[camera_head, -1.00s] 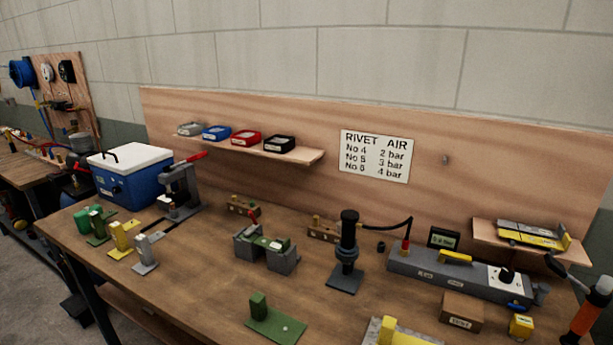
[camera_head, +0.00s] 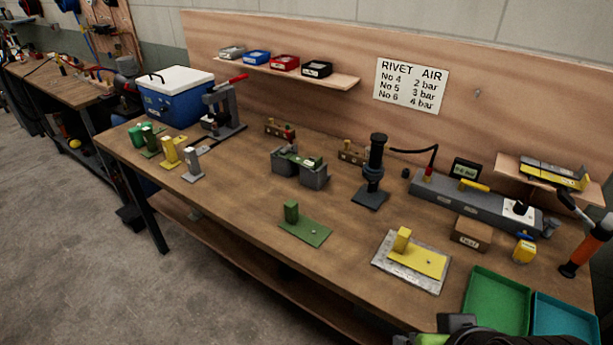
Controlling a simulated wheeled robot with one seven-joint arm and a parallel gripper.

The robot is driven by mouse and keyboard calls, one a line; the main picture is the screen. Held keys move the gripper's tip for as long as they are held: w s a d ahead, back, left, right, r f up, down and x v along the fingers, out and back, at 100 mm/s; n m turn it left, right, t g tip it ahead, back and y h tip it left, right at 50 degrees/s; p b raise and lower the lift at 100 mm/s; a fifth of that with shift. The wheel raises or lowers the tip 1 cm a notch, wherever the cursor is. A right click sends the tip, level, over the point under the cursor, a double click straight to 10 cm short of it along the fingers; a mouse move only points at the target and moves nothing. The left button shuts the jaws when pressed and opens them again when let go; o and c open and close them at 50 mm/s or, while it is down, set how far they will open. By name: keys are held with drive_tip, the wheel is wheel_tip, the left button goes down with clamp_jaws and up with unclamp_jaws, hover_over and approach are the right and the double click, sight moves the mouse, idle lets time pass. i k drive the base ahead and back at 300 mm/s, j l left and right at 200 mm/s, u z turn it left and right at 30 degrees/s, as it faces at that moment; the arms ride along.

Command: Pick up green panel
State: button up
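A green panel (camera_head: 308,232), a flat plate with an upright green block at its left end and a small pale spot, lies on the middle of the wooden bench near the front edge. Another green plate with an upright block (camera_head: 149,141) stands in the row at the far left. A smaller green piece (camera_head: 297,156) rests across two grey blocks at the bench's middle. A dark and green shape at the bottom edge, right of centre, seems part of my arm. No gripper fingertips show, and nothing touches the green panel at the bench's middle.
A yellow panel on a grey plate (camera_head: 388,268) lies to the right. A green tray (camera_head: 498,302) and a teal tray (camera_head: 565,322) are at the front right. A black stand (camera_head: 371,196) rises behind. The bench (camera_head: 245,212) is clear left of the middle green panel.

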sight(308, 230)
drive_tip(key=i+u, duration=0.15)
drive_tip(key=u, duration=0.35)
drive_tip(key=i+u, duration=0.2)
drive_tip(key=u, duration=0.25)
drive_tip(key=i+u, duration=0.2)
drive_tip(key=u, duration=0.3)
drive_tip(key=i+l+u, duration=0.1)
drive_tip(key=u, duration=0.4)
drive_tip(key=l, duration=0.1)
